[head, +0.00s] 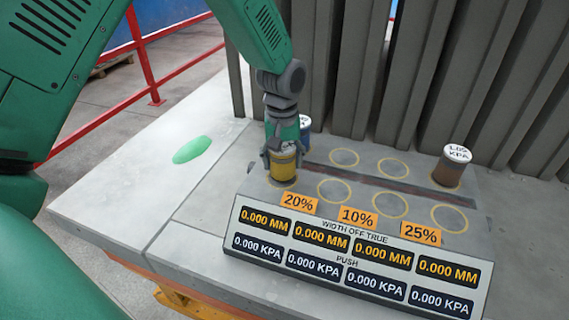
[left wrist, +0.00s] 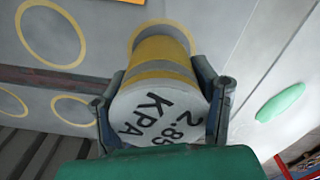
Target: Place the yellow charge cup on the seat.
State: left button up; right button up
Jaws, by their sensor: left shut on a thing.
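The yellow charge cup (head: 284,168) stands upright at the left end of the front row of yellow-ringed seats. My left gripper (head: 283,154) is shut on it from above, with a finger on each side. In the left wrist view the cup (left wrist: 163,56) shows a white top reading 2.85 KPA between the fingers. A yellow ring (left wrist: 181,27) shows around its base; whether the base touches the surface I cannot tell. Other ringed seats, such as the front one beside it (head: 334,190), are empty. My right gripper is out of view.
A blue cup (head: 305,133) stands close behind the held cup. A brown cup (head: 453,168) stands at the back right. A display panel (head: 345,262) and orange percent tags (head: 357,216) lie in front. Grey upright panels (head: 405,75) line the back. The slab's left side is clear around a green oval (head: 191,150).

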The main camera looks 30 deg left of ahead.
pick_arm(q)
jog(key=shift+a+f, duration=0.2)
jog(key=shift+f, duration=0.35)
jog(key=shift+s+a+f, duration=0.1)
jog(key=shift+s+a, duration=0.05)
jog(key=shift+a, duration=0.05)
jog(key=o, duration=1.5)
jog(key=shift+d, duration=0.1)
jog(key=shift+o, duration=0.7)
jog(key=shift+d, duration=0.4)
jog(key=shift+r, duration=0.25)
jog(key=r, duration=1.1)
jog(key=shift+a, duration=0.2)
jog(key=shift+d+r, duration=0.15)
jog(key=shift+r, duration=0.25)
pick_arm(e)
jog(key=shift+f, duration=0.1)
pick_arm(q)
jog(key=shift+a+f, duration=0.1)
jog(key=shift+a, duration=0.15)
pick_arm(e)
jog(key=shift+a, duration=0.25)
